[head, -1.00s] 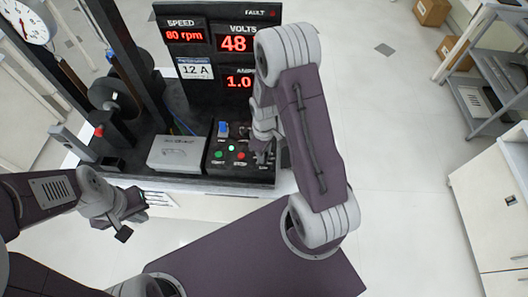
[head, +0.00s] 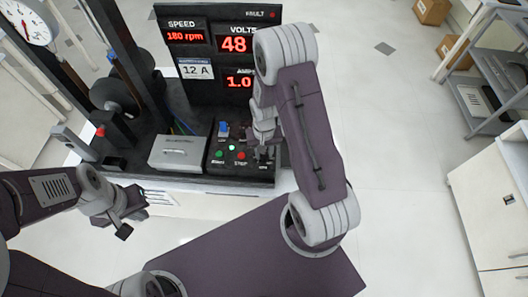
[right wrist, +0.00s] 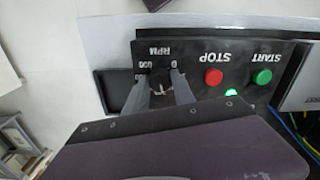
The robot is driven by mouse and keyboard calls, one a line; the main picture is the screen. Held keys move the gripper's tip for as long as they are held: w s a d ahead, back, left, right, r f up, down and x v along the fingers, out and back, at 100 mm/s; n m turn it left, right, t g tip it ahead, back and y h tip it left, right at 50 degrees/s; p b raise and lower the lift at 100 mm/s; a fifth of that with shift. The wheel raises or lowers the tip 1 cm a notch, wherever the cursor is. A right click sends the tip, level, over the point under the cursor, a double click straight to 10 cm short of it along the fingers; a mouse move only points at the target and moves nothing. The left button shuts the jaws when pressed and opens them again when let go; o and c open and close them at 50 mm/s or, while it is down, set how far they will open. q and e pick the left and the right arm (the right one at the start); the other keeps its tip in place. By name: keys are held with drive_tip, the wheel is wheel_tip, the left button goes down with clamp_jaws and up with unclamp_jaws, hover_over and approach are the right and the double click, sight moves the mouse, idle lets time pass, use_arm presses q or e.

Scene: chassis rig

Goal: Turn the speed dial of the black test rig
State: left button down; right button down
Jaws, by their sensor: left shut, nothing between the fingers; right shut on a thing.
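The black test rig (head: 205,85) stands at the upper left in the head view. Its speed display (head: 185,37) reads 180 rpm. My right gripper (head: 264,153) is at the right end of the rig's control panel. In the right wrist view its two fingers (right wrist: 160,84) are shut on the dark speed dial (right wrist: 161,91), under the RPM label and scale. The dial is mostly hidden by the fingers, though a pale mark shows. My left gripper (head: 135,207) is shut and empty, in front of the rig and apart from it.
The red STOP button (right wrist: 214,77) and green START button (right wrist: 262,77) sit beside the dial. A blue switch (head: 223,128) is further back on the panel. A grey box (head: 179,152) stands left of the panel. The floor at the right is clear up to the shelves (head: 487,85).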

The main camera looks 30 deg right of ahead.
drive_tip(key=shift+w+r+m, duration=0.1)
drive_tip(key=shift+m, duration=0.9)
drive_tip(key=c, duration=1.1)
unclamp_jaws()
drive_tip(key=shift+o, duration=0.2)
wheel_tip(320, 180, up, 9)
